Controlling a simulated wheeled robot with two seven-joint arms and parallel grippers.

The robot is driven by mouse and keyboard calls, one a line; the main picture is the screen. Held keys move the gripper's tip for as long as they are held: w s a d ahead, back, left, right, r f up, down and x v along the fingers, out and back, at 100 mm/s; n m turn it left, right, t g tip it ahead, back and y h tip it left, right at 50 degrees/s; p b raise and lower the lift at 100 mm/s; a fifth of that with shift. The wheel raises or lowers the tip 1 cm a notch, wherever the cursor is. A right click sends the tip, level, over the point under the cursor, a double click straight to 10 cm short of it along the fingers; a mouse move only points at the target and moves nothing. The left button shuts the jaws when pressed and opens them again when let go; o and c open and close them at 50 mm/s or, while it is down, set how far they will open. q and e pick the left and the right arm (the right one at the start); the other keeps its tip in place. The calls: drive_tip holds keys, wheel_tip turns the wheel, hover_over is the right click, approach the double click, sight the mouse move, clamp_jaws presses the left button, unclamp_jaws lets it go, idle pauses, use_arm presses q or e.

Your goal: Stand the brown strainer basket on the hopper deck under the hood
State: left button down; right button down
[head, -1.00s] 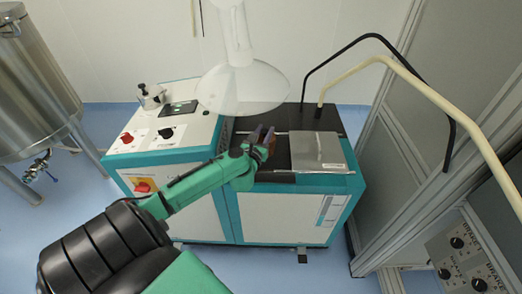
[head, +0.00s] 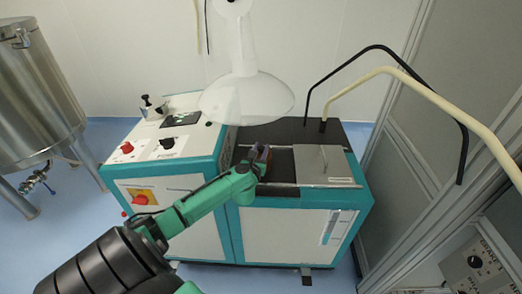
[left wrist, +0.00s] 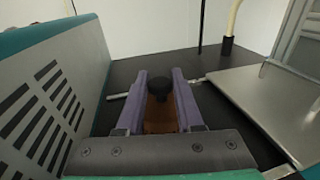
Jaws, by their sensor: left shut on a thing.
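My left gripper (head: 260,161) is over the dark hopper deck (head: 280,163), in front of and below the pale hood (head: 247,98). In the left wrist view my left gripper (left wrist: 160,98) has its purple fingers on either side of the brown strainer basket (left wrist: 160,118), which has a black knob on top. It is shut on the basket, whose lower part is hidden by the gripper. The deck (left wrist: 140,67) lies around and beyond it. I cannot tell whether the basket touches the deck. My right gripper is not in view.
A metal plate (head: 322,164) covers the deck's right part; a thin rail (left wrist: 118,96) runs across the deck. The slotted side of the control cabinet (left wrist: 50,105) rises close on the left. A black bent bar (head: 340,68) and a cream one (head: 400,70) arch at the right.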

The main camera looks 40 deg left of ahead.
use_arm(q)
drive_tip(key=c, duration=0.6)
unclamp_jaws()
drive_tip(key=shift+o, duration=0.2)
drive_tip(key=v, duration=1.2)
drive_tip(key=shift+p, duration=0.45)
